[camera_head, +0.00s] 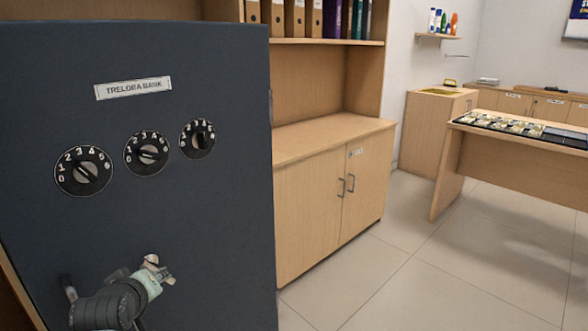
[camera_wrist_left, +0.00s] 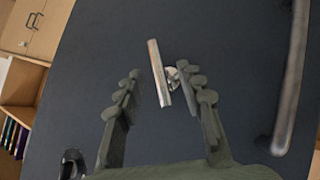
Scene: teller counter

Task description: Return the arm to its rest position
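My left gripper (camera_head: 143,281) is low in front of the dark safe door (camera_head: 225,220) in the head view. In the left wrist view its two dark fingers (camera_wrist_left: 158,72) are spread apart. A small metal bar-shaped piece (camera_wrist_left: 156,75) on the door shows between the fingertips, close to the right one; I cannot tell whether they touch. A long grey handle bar (camera_wrist_left: 292,80) runs along the right of the wrist view. My right gripper is not in view.
The door carries a "TRELOBA BANK" label (camera_head: 133,88) and three number dials, including the left dial (camera_head: 83,171). A wooden cabinet (camera_head: 310,215) stands right of the door. A desk (camera_head: 510,160) is at the far right. The floor (camera_head: 440,280) between is clear.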

